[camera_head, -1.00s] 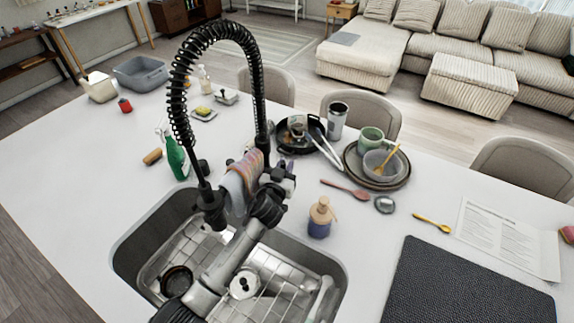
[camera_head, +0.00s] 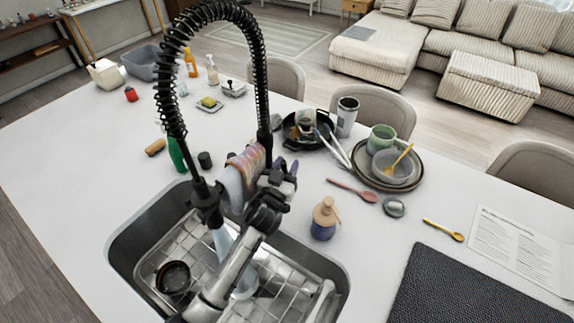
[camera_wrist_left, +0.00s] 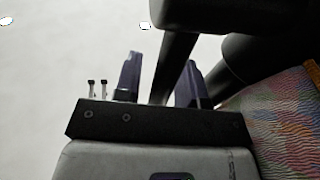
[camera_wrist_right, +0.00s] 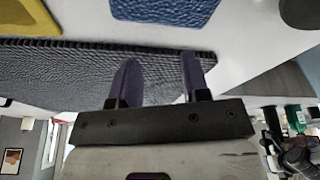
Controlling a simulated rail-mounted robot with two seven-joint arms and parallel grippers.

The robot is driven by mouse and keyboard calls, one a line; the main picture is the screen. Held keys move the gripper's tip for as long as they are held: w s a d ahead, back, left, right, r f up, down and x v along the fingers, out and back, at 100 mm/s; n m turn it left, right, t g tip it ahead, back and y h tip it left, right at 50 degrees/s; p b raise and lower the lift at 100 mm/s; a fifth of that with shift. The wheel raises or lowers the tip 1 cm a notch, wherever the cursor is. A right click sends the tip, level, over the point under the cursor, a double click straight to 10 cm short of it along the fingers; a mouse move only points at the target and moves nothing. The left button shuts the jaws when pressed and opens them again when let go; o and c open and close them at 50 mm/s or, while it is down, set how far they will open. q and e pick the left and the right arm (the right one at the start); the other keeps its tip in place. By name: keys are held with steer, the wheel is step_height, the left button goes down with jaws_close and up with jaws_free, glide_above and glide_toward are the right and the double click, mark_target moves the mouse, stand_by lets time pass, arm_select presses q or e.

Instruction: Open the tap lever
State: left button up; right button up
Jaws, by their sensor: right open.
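The tap (camera_head: 262,75) is black with a tall coiled spring neck, and its spray head (camera_head: 206,200) hangs over the sink. A pale stream (camera_head: 222,243) shows below the spray head. My left gripper (camera_head: 284,173) is at the tap's base, beside a striped cloth (camera_head: 237,185). In the left wrist view, a thin dark bar that looks like the tap lever (camera_wrist_left: 174,68) passes between the spread fingers (camera_wrist_left: 160,80). I cannot tell whether they touch it. My right gripper (camera_wrist_right: 158,85) is open and empty in its wrist view, and is out of the head view.
The sink (camera_head: 130,240) holds a wire rack and a dark round dish (camera_head: 174,278). A soap dispenser (camera_head: 324,218) stands to the right of my left gripper. A green bottle (camera_head: 177,157) stands to the left of the tap. A dark mat (camera_head: 455,285) lies at the right.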

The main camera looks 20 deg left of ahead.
arm_select(q)
steer(key=shift+o, duration=0.3)
steer(key=shift+w, duration=0.1)
steer(key=s+f, duration=0.2)
steer(key=s, duration=1.1)
steer(key=shift+s+b, duration=0.3)
steer(key=shift+b, duration=0.05)
steer(key=shift+d, duration=0.1)
